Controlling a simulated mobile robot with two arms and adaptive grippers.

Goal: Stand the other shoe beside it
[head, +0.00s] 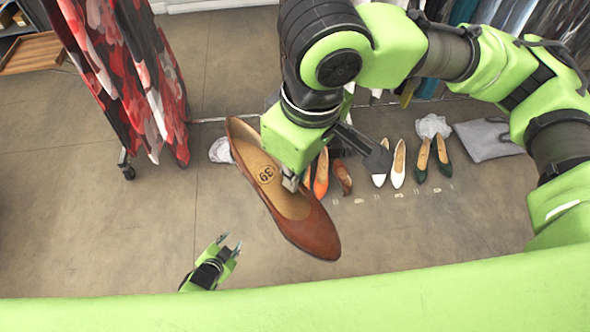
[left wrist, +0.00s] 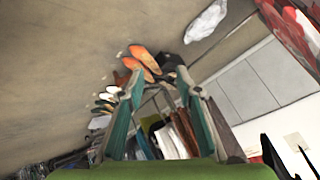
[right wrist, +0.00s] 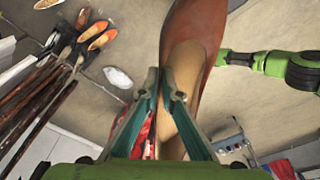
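A brown shoe (head: 312,236) with a tan insole marked 39 is held high above the floor, toe toward the lower right. My right gripper (head: 291,182) is shut on its side wall; in the right wrist view the shoe (right wrist: 195,22) rises from between the fingers (right wrist: 160,75). A single smaller-looking brown shoe (head: 343,177) stands on the floor, just right of the orange pair (head: 321,174). My left gripper (head: 230,245) is low at the left, open and empty; its fingers (left wrist: 160,78) are apart in the left wrist view.
White shoes (head: 398,165) and dark green shoes (head: 443,157) stand further right in the row, with small labels in front. A grey bag (head: 487,140) lies beyond them. A rack with patterned red clothing (head: 125,75) is at left. Floor before the row is clear.

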